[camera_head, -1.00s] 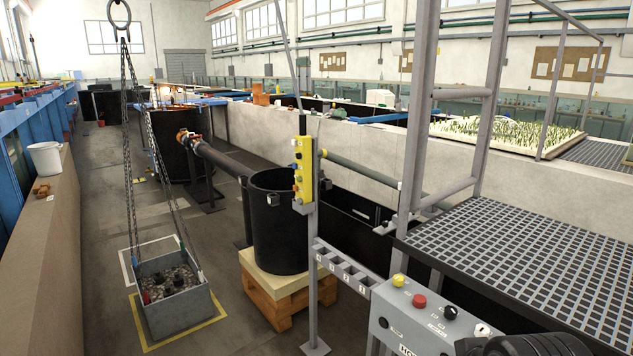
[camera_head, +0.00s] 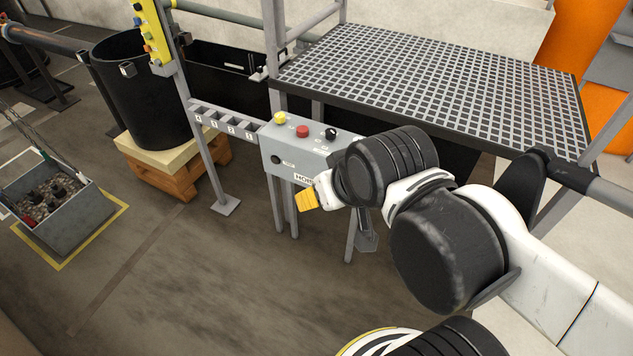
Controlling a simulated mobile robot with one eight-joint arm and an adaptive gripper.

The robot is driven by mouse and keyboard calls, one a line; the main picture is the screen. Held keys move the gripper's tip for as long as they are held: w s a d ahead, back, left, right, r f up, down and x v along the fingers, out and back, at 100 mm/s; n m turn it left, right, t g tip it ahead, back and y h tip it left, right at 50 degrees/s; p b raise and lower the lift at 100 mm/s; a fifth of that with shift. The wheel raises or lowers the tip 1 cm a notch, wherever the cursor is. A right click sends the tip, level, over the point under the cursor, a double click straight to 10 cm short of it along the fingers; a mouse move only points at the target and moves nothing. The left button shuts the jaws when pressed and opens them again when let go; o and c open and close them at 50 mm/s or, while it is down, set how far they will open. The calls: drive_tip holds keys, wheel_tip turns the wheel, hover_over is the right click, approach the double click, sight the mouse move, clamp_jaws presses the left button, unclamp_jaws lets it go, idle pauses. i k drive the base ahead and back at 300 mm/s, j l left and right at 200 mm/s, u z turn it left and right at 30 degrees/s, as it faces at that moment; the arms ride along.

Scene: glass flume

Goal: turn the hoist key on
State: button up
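The grey hoist control box (camera_head: 285,170) stands on thin legs in the middle of the view, its front lettering partly covered by my arm. On its sloped top are a yellow button (camera_head: 280,118), a red button (camera_head: 302,131) and a black knob (camera_head: 331,134). A round black fitting (camera_head: 277,159) sits on its front. I cannot make out the hoist key; the box's right end is hidden behind my wrist. My gripper (camera_head: 308,200), seen only in part with a yellow tip, is in front of the box's lower right. Its finger opening is not clear.
A raised grating platform (camera_head: 440,85) with rails is behind and right of the box. A slotted grey rack (camera_head: 225,122) and a post with a yellow pendant (camera_head: 152,30) stand left. A gravel-filled bin (camera_head: 75,225) is far left. Floor in front is clear.

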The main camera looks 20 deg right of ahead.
sight(280, 117)
drive_tip(key=i+j, duration=0.2)
drive_tip(key=i, duration=0.25)
drive_tip(key=i+j, duration=0.25)
drive_tip(key=i, duration=0.2)
